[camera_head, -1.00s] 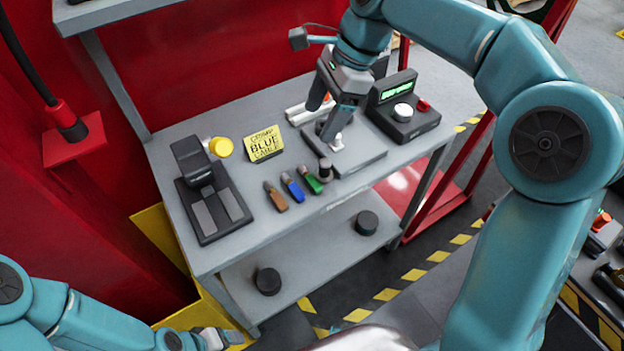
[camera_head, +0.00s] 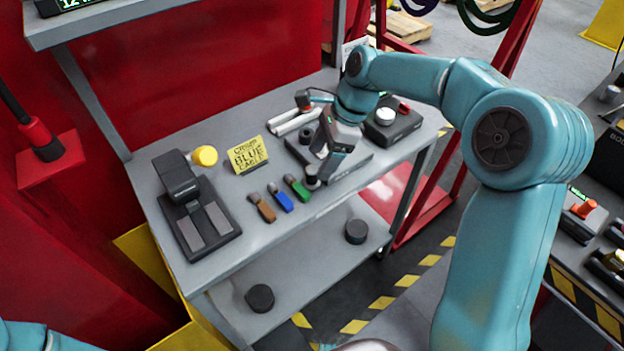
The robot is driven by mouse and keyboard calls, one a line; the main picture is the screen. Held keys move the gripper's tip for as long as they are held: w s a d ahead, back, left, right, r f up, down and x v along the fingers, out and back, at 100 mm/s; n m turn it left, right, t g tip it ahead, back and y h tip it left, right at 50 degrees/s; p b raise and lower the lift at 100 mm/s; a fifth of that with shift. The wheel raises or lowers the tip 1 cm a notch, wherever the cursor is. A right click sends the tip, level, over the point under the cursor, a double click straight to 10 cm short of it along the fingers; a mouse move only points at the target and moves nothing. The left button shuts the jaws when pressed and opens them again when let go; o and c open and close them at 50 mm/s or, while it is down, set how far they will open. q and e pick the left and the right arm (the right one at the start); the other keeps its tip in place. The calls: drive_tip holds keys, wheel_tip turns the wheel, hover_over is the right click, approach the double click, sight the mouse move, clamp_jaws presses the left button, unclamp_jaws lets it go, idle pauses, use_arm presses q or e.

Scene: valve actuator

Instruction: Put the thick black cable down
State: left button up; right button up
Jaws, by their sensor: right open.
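My right gripper (camera_head: 325,162) is open, pointing down over the workbench (camera_head: 255,213) at the front edge of a dark flat base. A short dark grey cylinder (camera_head: 312,178) stands upright at its fingertips; I cannot tell whether they touch it. Green (camera_head: 297,187), blue (camera_head: 279,198) and brown (camera_head: 262,207) cable pieces lie to its left. A thick black cable (camera_head: 12,101) with a red and dark end hangs above a red plate at the far left, away from the gripper. I cannot tell whether the grey cylinder is also a cable piece. My left gripper is out of view.
A yellow sign (camera_head: 248,155) reads "CRIMP BLUE CABLE". A dark crimping device (camera_head: 195,207) stands at the bench's left, a yellow round thing (camera_head: 206,156) beside it. A box with a white knob (camera_head: 392,122) stands at the right. Dark round pieces (camera_head: 260,298) sit on the lower shelf.

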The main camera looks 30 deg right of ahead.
sight(313, 171)
drive_tip(key=shift+a+f, duration=0.25)
drive_tip(key=x, duration=0.5)
drive_tip(key=c, duration=1.2)
